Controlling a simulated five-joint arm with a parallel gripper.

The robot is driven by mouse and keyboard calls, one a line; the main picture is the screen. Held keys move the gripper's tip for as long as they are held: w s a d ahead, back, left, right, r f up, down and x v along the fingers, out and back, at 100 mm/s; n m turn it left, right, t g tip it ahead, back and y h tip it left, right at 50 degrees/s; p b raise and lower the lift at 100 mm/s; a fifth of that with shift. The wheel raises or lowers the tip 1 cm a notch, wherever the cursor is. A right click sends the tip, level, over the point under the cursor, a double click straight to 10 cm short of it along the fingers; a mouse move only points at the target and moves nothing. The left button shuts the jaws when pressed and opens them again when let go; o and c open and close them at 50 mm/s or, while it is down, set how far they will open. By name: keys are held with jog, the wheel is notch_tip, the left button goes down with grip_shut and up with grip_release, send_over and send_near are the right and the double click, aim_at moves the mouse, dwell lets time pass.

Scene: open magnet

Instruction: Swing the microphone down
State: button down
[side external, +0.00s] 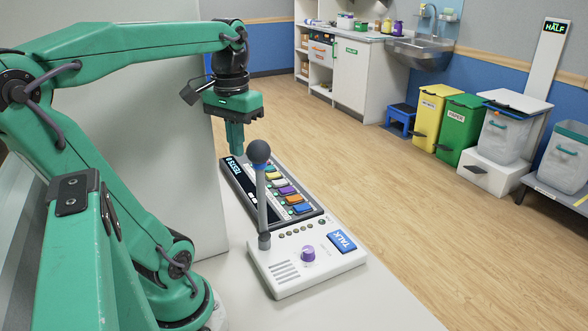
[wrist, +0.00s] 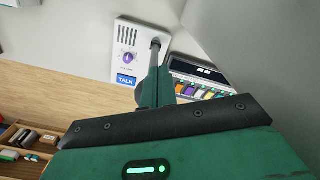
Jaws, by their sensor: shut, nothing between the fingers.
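The microphone (side external: 262,190) has a grey stalk and a dark round head. It stands nearly upright at the back left corner of a white console (side external: 325,268) with a purple knob and a blue TALK button. My gripper (side external: 237,152) points down with its green fingers shut and empty, just left of the microphone head in the side view; whether they touch cannot be told. In the wrist view, the stalk (wrist: 155,54) rises from the console (wrist: 120,35), and the closed gripper fingers (wrist: 155,78) partly hide the microphone head.
A dark panel (side external: 240,187) with several coloured buttons and a display lies behind the console on the white table (side external: 375,310). A pale partition (side external: 150,130) stands left of my gripper. Bins, a sink and cabinets stand far off across the floor.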

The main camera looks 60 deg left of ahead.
jog(key=shift+f, duration=0.25)
dwell(0.4)
jog(key=shift+f, duration=1.4)
jog(key=shift+w+f, duration=0.1)
jog(key=shift+w, duration=0.15)
